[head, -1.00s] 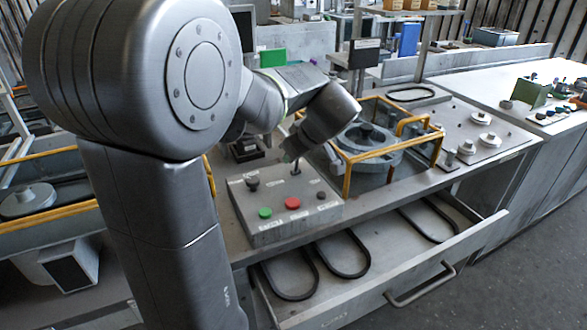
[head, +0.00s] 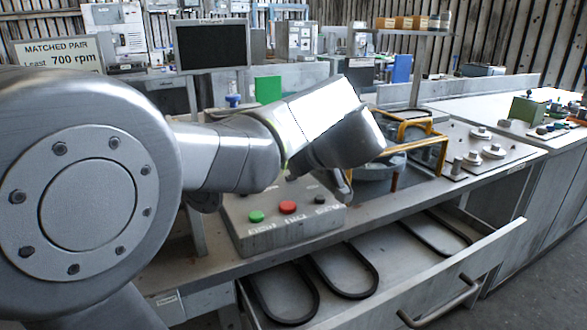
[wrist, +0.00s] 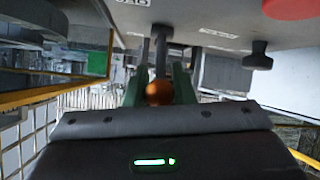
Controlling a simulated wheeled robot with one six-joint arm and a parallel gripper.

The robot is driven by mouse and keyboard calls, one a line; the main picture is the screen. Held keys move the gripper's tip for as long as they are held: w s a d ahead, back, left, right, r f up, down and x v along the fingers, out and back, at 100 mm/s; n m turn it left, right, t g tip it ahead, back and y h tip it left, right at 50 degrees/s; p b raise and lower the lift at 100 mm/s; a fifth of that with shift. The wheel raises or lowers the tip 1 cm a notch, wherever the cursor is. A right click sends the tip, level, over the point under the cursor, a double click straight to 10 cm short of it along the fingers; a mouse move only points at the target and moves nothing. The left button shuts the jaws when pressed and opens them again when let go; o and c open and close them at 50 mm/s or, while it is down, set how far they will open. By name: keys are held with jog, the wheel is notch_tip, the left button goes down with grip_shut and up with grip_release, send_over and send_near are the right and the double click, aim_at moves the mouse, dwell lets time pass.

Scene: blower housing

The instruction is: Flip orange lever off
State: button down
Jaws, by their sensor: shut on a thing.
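The orange lever (wrist: 158,93) shows in the wrist view as a dark shaft ending in an orange ball, standing out from the grey control panel (wrist: 200,25). My gripper (wrist: 160,75) has its two green fingers on either side of the lever, shut on it near the ball. In the head view, the grey control box (head: 285,228) stands on the bench, and my gripper (head: 346,190) is at its right rear. My wrist hides the lever there.
The box carries a green button (head: 256,217) and a red button (head: 288,207). A yellow-framed blower housing (head: 385,165) stands close to the right of my gripper. An open drawer (head: 400,270) with belts juts out below the bench.

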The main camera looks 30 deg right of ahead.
dwell(0.4)
jog(key=c, duration=1.2)
grip_release()
jog(key=shift+s, duration=0.1)
jog(key=p+v, duration=0.1)
jog(key=v, duration=1.2)
jog(key=shift+s+p, duration=0.3)
jog(key=shift+s, duration=0.05)
jog(key=b+x, duration=0.1)
jog(key=x, duration=1.2)
jog(key=shift+w, duration=0.45)
jog(key=shift+b, duration=0.3)
